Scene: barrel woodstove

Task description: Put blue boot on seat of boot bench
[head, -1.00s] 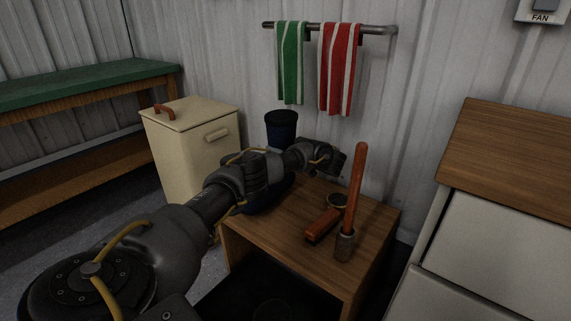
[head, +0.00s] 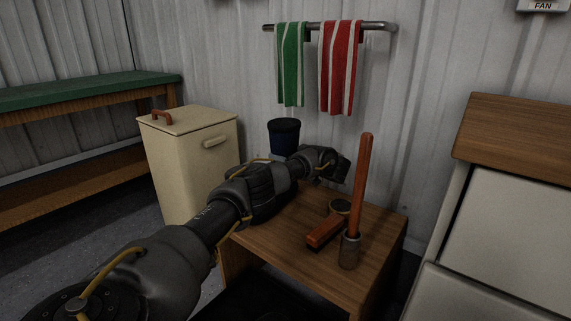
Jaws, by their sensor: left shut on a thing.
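The blue boot (head: 284,140) stands upright at the back left of a small wooden table, near the wall. Its dark open top and part of its blue shaft show. My left arm hides its lower part. My left gripper (head: 338,170) is at the far end of the arm, over the back of the table. It is shut on the blue boot, but the fingers and the grip are hard to make out in the dark. The boot bench, with a green seat (head: 85,88) and a wooden lower shelf, stands at the far left. My right gripper is not in view.
A cream bin (head: 185,175) stands between the bench and the table (head: 375,268). Towels (head: 340,70) hang above. A cream cabinet (head: 500,240) is at right.

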